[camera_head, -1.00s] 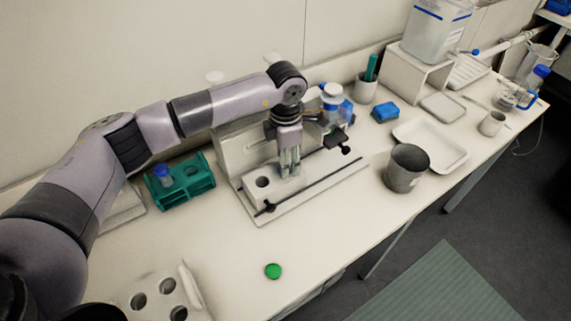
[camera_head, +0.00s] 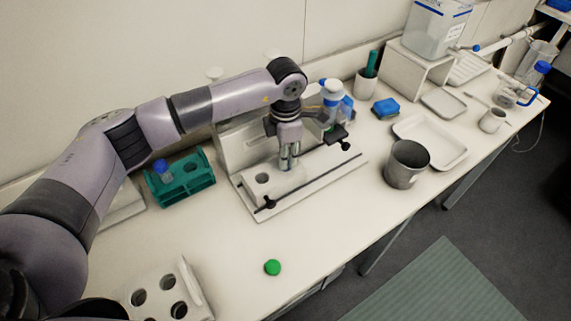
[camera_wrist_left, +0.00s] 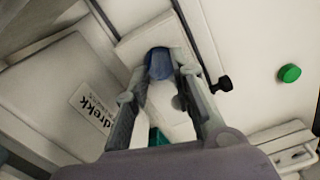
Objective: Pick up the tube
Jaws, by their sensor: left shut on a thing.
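My left gripper (camera_head: 289,162) points down at the pale block (camera_head: 264,189) of the bench device, next to the block's open round hole. It is shut on the tube, which is mostly hidden by the fingers in the head view. In the left wrist view, a blue part (camera_wrist_left: 160,63) shows between the fingers; I cannot tell whether the tube is clear of the block. Another blue-capped tube (camera_head: 162,169) stands in the teal rack (camera_head: 190,193) left of the device. My right gripper is not in view.
A green cap (camera_head: 272,267) lies on the bare front of the bench. A white holed rack (camera_head: 190,272) is at front left. A metal beaker (camera_head: 406,165) and white tray (camera_head: 447,151) stand right of the device. A blue-capped bottle (camera_head: 333,103) is close behind the gripper.

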